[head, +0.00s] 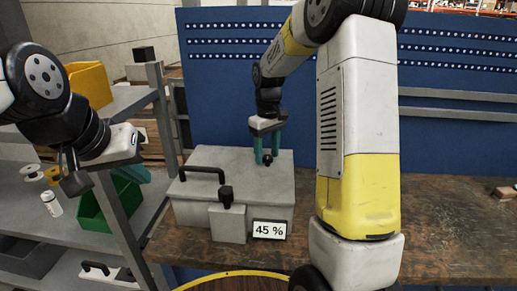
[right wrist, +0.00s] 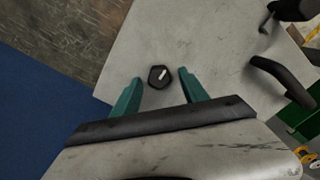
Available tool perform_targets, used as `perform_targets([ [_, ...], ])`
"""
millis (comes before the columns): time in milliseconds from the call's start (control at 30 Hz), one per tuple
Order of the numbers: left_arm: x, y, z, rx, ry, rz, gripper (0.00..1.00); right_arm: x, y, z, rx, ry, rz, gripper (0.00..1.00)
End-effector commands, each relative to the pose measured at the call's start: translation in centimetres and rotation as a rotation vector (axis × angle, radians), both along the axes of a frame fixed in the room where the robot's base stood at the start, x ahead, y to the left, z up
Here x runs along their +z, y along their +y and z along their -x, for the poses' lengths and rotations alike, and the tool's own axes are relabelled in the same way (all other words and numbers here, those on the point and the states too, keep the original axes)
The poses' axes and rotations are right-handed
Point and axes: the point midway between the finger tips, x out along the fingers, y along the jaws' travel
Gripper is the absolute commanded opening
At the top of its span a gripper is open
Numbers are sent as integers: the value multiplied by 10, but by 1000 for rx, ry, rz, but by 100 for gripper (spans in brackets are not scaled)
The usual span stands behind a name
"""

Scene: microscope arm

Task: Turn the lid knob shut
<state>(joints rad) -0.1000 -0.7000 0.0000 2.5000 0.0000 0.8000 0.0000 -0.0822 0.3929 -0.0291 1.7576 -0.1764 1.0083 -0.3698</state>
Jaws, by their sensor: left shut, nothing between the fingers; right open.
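A grey box (head: 190,212) stands on the brown workbench. On its lid is a small black lid knob (head: 268,159) with a white pointer mark, clear in the right wrist view (right wrist: 159,76). My right gripper (head: 267,158) points down over the lid. Its teal fingers are open, one on each side of the knob, with gaps showing in the right wrist view (right wrist: 160,77). I cannot tell the height of the fingertips above the lid. My left gripper (head: 140,174) is shut and empty, away to the left by the shelf.
A black bar handle (head: 202,173) lies left on the lid. A small grey block with a black lever (head: 226,193) and a "45 %" sign (head: 269,230) are at the box's front. A shelf (head: 125,98) with yellow and green bins stands left. My right arm hides some bench.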

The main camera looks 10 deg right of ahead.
Motion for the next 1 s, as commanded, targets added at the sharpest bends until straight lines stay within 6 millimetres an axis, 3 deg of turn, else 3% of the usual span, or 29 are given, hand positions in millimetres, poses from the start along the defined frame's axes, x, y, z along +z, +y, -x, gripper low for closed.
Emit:
perform_targets([
  [500, 0, 0, 0, 0, 0, 0, 0, 71, 0, -1, 1, -3, -1, 52],
  [1000, 0, 0, 0, 0, 0, 0, 0, 85, 0, 7, -13, -19, -7, 52],
])
